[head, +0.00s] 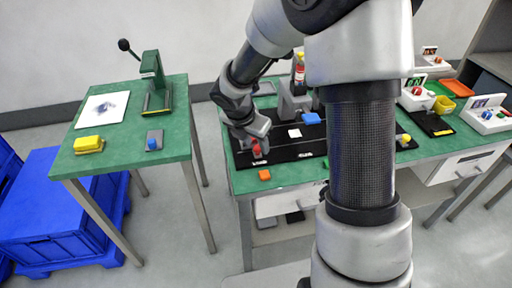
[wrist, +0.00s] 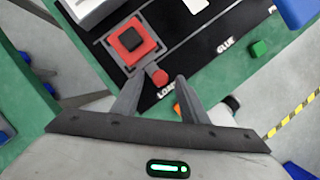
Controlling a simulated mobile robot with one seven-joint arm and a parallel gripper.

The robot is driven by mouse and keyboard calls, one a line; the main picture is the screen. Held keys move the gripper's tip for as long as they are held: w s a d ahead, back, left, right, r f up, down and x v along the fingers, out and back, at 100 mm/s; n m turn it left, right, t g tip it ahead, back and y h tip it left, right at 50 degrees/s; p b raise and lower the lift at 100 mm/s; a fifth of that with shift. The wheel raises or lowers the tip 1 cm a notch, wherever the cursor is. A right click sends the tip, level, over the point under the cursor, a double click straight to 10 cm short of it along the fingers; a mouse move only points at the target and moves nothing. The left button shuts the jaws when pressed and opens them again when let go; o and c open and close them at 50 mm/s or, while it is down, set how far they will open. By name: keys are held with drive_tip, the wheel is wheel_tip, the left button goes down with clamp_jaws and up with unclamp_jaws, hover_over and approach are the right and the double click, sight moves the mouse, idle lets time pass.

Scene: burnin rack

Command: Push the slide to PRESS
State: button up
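The slide (wrist: 110,45) is a grey carriage bearing a red block with a black square top. It sits at the LOAD label (wrist: 168,91) on the black track (wrist: 215,30). Its red knob (wrist: 159,76) sticks out toward me. In the wrist view my gripper (wrist: 160,80) is open, with one fingertip on either side of the knob; I cannot tell whether they touch it. In the head view my gripper (head: 255,148) is low over the track's left end and hides most of the slide. A GLUE label (wrist: 226,45) lies farther along; the PRESS label is not legible.
A grey station with a red-and-yellow bottle (head: 299,72) stands behind the track. A white square (head: 295,132) lies on it, with a blue block (head: 310,118) beyond. An orange block (head: 264,175) lies at the front edge. My arm hides the track's middle right.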

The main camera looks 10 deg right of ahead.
drive_tip(key=shift+w+d+f, duration=0.1)
drive_tip(key=shift+f, duration=0.35)
drive_tip(key=shift+c, duration=0.2)
clamp_jaws()
drive_tip(key=d+p, duration=0.3)
drive_tip(key=d, duration=0.5)
drive_tip(key=shift+d+r, duration=0.1)
drive_tip(key=shift+r, duration=0.05)
drive_tip(key=shift+d, duration=0.3)
drive_tip(key=shift+o, duration=0.2)
unclamp_jaws()
